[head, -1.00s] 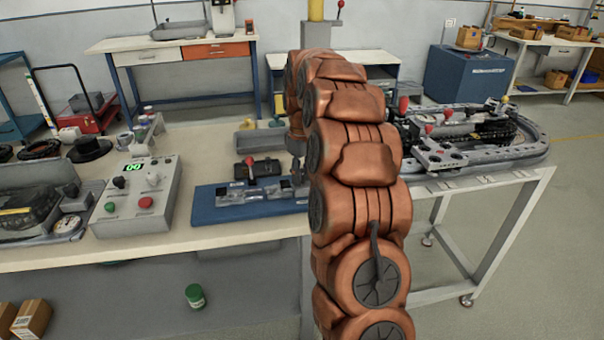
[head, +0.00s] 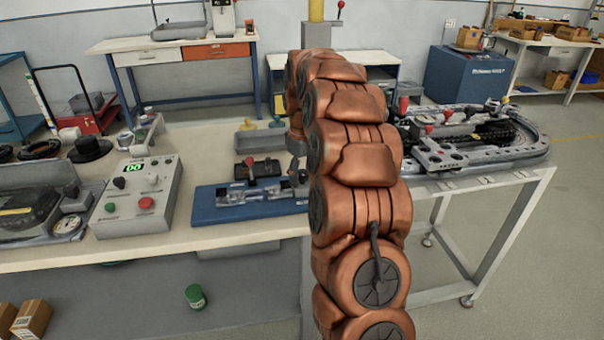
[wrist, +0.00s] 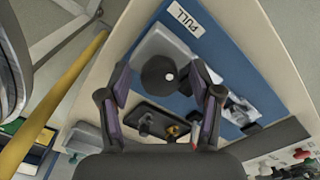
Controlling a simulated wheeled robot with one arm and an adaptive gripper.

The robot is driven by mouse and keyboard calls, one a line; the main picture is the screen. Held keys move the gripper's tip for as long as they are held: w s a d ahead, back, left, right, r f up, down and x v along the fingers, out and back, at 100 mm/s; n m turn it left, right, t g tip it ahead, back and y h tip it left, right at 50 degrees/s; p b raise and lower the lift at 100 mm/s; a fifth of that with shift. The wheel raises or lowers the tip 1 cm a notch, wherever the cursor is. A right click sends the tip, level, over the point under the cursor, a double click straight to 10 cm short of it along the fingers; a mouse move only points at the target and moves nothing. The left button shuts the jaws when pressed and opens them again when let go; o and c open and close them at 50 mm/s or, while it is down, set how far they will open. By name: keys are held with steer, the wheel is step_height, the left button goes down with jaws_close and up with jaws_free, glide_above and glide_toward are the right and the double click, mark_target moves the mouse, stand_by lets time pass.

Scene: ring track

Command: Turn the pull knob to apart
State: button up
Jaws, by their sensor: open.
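The pull knob (wrist: 157,76) is a round black knob in the wrist view, on a pale plate on a blue board (wrist: 215,55). A white label reading PULL (wrist: 186,17) is beside it. My gripper (wrist: 161,70) is open, with one finger on each side of the knob and visible gaps between. I cannot tell how far the fingertips are above the plate. In the head view my arm hides the knob, and the blue board (head: 205,213) shows to the left of the arm.
A black block with a red-tipped lever (head: 262,168) stands behind the board. A control box with a green display (head: 135,200) is at left. The grey ring track (head: 500,150) is at right. A green-lidded jar (head: 195,296) is on the floor.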

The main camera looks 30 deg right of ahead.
mark_target(302, 172)
step_height(302, 172, up, 12)
stand_by(0.7)
stand_by(0.5)
